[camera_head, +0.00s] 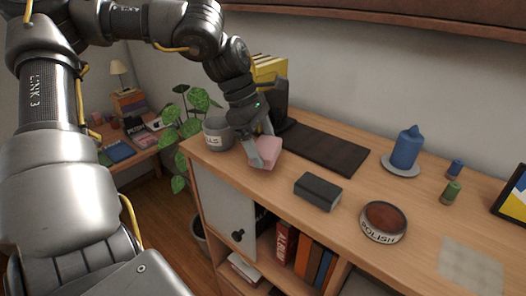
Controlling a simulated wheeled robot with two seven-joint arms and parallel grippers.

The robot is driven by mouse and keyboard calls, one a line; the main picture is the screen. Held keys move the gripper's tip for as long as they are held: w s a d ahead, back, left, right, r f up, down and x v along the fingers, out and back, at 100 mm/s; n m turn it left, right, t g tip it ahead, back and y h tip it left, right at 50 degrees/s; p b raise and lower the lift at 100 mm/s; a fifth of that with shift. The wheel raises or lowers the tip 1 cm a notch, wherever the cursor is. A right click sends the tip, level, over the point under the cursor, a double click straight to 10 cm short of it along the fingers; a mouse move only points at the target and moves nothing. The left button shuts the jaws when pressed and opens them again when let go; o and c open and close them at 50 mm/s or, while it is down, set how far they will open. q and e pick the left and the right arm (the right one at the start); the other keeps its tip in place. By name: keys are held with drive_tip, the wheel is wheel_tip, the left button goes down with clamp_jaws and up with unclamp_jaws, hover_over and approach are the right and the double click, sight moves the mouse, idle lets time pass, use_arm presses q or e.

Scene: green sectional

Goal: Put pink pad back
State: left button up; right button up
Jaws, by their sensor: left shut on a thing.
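The pink pad (267,151) is a small pale pink block at the left part of the wooden cabinet top. My left gripper (262,156) reaches down from the upper left and is shut on the pink pad. I cannot tell whether the pad touches the cabinet top or is just above it. My right gripper is out of view.
A grey labelled tin (218,134) stands close left of the gripper. A dark mat (325,148), dark grey block (317,191), polish tin (383,222), blue candle (407,148) on a plate and a pale square pad (470,265) are on the cabinet top (420,215).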

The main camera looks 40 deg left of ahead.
sight(262, 154)
use_arm(q)
drive_tip(key=f, duration=0.1)
drive_tip(key=f+p, duration=0.1)
drive_tip(key=f, duration=0.1)
drive_tip(key=shift+w+a+f, duration=0.1)
drive_tip(key=shift+a+f, duration=0.05)
drive_tip(key=shift+a, duration=0.05)
drive_tip(key=shift+w+f, duration=0.1)
drive_tip(key=shift+f, duration=0.1)
drive_tip(key=shift+f, duration=0.15)
drive_tip(key=o, duration=0.8)
drive_tip(key=shift+r, duration=0.2)
drive_tip(key=b+v, duration=0.2)
drive_tip(key=v, duration=1)
